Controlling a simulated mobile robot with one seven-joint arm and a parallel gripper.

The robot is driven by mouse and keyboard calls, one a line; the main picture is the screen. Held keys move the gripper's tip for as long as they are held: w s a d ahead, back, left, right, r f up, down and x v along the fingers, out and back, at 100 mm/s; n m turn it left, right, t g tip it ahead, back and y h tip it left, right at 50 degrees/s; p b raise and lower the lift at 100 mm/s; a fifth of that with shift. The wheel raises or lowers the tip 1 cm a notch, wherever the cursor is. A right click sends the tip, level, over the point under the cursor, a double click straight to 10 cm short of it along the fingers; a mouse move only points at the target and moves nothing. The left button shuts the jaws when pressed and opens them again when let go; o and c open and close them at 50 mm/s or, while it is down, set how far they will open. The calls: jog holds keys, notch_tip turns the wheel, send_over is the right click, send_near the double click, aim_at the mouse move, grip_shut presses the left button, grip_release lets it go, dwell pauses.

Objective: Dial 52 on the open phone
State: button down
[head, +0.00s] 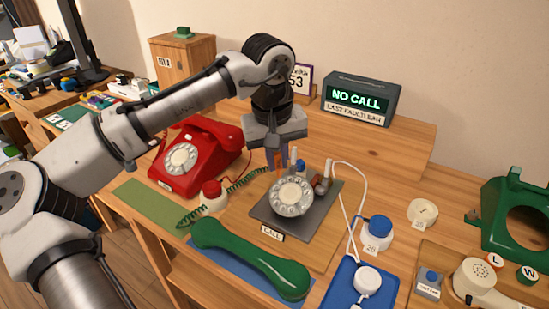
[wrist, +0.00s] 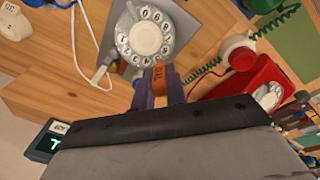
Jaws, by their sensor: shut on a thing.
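The open phone is a pale rotary dial (head: 291,197) on a dark grey plate (head: 267,217), with a CALL label in front. Its numbered finger holes show in the wrist view (wrist: 146,39). The green handset (head: 250,258) lies on a blue mat in front, its coiled cord running left. My gripper (head: 279,160) points down above the back edge of the dial, its fingers shut on a small orange stick (wrist: 159,76). In the wrist view the stick's end lies near the dial's rim. I cannot tell whether it touches.
A red dial phone (head: 195,155) stands left of the plate. A box sign (head: 361,98) behind reads NO CALL. A blue-capped jar (head: 376,234) and white cord lie right. A green phone shell (head: 515,225) stands far right.

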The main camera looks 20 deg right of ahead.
jog(key=shift+w+d+f, duration=0.15)
jog(key=shift+d+f, duration=0.05)
jog(key=shift+f, duration=0.3)
jog(key=shift+d+f, duration=0.15)
jog(key=shift+f, duration=0.2)
jog(key=shift+w+d+f+p, duration=0.2)
jog(key=shift+f+p, duration=0.1)
jog(key=shift+f, duration=0.15)
dwell(1.0)
jog(key=shift+d+r+p, duration=0.3)
jog(key=shift+d+p, duration=0.2)
jog(key=shift+p, duration=0.1)
jog(key=shift+f, duration=0.1)
jog(key=shift+s+d, duration=0.1)
jog(key=shift+d, duration=0.05)
